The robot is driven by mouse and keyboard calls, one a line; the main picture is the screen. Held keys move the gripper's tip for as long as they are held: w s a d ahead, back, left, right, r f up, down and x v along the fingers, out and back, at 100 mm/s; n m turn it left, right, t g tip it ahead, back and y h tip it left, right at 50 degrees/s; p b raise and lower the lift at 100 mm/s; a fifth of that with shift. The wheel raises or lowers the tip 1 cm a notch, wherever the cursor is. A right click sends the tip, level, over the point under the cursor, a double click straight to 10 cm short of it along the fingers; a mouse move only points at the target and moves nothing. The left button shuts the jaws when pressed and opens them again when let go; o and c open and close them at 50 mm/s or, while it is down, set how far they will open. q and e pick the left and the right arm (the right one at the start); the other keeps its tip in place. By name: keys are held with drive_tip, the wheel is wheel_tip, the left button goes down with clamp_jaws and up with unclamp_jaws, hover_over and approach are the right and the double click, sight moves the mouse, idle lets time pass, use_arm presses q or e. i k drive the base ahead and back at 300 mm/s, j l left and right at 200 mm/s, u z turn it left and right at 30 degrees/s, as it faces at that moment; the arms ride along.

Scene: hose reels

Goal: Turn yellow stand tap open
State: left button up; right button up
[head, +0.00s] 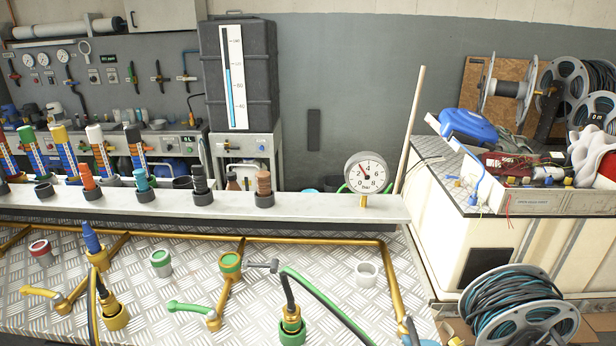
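A tap with a yellow lever (40,292) sits on the brass pipe at the lower left of the head view. Its lever points left, away from the pipe branch that slopes up to the right. I cannot tell from this view whether it is open or shut. A yellow-collared hose fitting (115,317) stands just right of it, with a dark hose rising from it. A second tap with a green lever (190,308) sits further right, its lever also pointing left. Neither of my grippers shows in the head view.
A green-collared fitting (291,330) has a green hose running off to the lower right. A grey shelf (330,208) with several coloured plugs runs behind the metal bench (150,325). A pressure gauge (366,173) stands on it. A hose reel (515,305) is at lower right.

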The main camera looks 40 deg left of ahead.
sight(26, 290)
drive_tip(key=u, duration=2.9)
